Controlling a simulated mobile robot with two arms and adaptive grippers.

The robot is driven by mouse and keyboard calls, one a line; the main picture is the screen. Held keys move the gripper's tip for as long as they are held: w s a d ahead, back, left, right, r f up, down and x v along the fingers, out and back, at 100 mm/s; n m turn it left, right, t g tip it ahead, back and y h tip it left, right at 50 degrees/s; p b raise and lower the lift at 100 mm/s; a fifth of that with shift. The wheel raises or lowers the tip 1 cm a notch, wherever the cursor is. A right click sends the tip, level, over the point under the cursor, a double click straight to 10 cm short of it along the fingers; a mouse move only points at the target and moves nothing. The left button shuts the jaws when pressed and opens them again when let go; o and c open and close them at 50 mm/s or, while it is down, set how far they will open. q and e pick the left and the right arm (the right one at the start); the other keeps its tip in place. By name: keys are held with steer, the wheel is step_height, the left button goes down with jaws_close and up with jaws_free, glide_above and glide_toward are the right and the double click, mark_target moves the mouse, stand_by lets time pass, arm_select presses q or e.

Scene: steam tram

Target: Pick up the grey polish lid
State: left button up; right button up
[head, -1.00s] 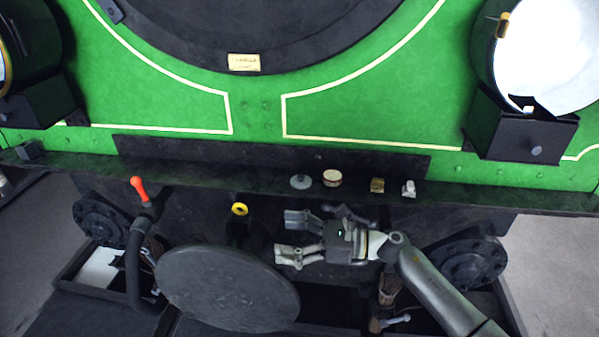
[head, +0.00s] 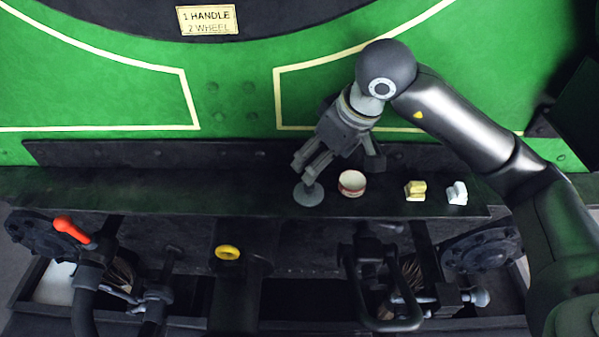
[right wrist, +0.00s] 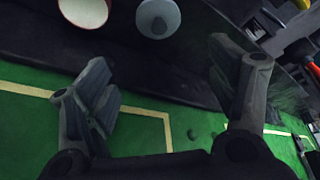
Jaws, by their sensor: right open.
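The grey polish lid (head: 308,194) is a small round disc with a raised knob, lying on the dark ledge below the green panel. It also shows in the right wrist view (right wrist: 158,17), at the top between the fingers but beyond their tips. My right gripper (head: 340,165) is open and points down at the ledge, its left finger overlapping the lid's knob in the head view. In the right wrist view the open fingers (right wrist: 165,80) have nothing between them. My left gripper is not in view.
A round cream-topped tin with a red side (head: 352,183) stands just right of the lid. A yellowish block (head: 415,190) and a white piece (head: 457,192) sit further right on the ledge (head: 200,190). The ledge left of the lid is clear. A sign (head: 208,20) is above.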

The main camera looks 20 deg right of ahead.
glide_above(311, 188)
steer(key=s, duration=0.2)
steer(key=f, duration=0.4)
steer(key=shift+w+d+p, duration=0.25)
steer(key=shift+d+p, duration=0.1)
steer(key=shift+w+f, duration=0.2)
steer(key=shift+f, duration=0.15)
steer(key=shift+w+a+f, duration=0.1)
steer(key=shift+f, duration=0.1)
step_height(311, 188, down, 2)
steer(key=shift+w+f+p, duration=0.1)
steer(key=shift+f+p, duration=0.15)
steer(key=shift+p, duration=0.4)
steer(key=shift+x, duration=1)
steer(key=shift+w+f, duration=0.15)
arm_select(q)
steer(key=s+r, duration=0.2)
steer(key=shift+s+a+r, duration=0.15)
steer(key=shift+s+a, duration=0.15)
arm_select(e)
steer(key=c, duration=0.8)
